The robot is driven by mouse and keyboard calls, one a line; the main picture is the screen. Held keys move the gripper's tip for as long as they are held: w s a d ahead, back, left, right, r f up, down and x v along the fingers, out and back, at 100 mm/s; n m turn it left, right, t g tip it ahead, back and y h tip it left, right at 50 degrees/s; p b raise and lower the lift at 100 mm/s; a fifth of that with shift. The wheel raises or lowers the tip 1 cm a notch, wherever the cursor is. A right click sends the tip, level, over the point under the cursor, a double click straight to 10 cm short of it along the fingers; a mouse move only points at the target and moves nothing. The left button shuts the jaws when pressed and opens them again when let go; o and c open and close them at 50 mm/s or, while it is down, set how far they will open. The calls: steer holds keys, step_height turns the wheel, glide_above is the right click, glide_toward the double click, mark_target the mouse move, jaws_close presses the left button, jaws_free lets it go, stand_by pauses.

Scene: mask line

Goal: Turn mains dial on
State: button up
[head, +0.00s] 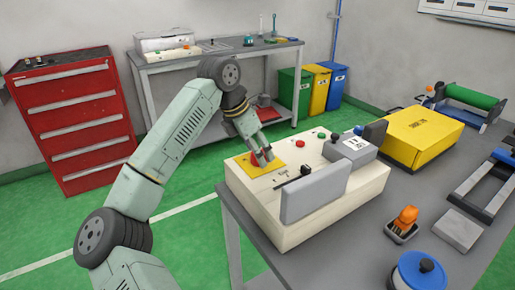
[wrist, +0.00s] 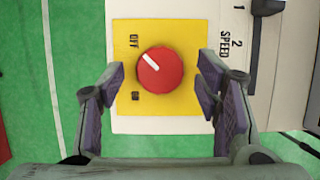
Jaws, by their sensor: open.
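The mains dial (wrist: 160,71) is a round red knob with a white pointer line, set on a yellow plate (wrist: 187,35) marked OFF and ON. In the wrist view the pointer aims up and left, toward OFF. My gripper (wrist: 161,77) is open, with one finger to the left and one to the right of the dial, and a gap shows on both sides. In the head view my gripper (head: 262,160) is low over the yellow plate (head: 276,165) at the left end of the cream machine (head: 262,212), and partly hides the dial.
The machine also carries a speed slider (head: 306,171), red and green buttons, and an upright grey panel (head: 315,192) near the front. A yellow case (head: 420,137), an orange-handled item (head: 404,222) and a blue-rimmed container (head: 420,275) stand on the grey table (head: 350,268).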

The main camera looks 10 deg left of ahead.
steer(key=shift+w+d+f, duration=0.15)
steer(key=shift+f, duration=0.2)
steer(key=shift+c, duration=0.3)
steer(key=c, duration=1.1)
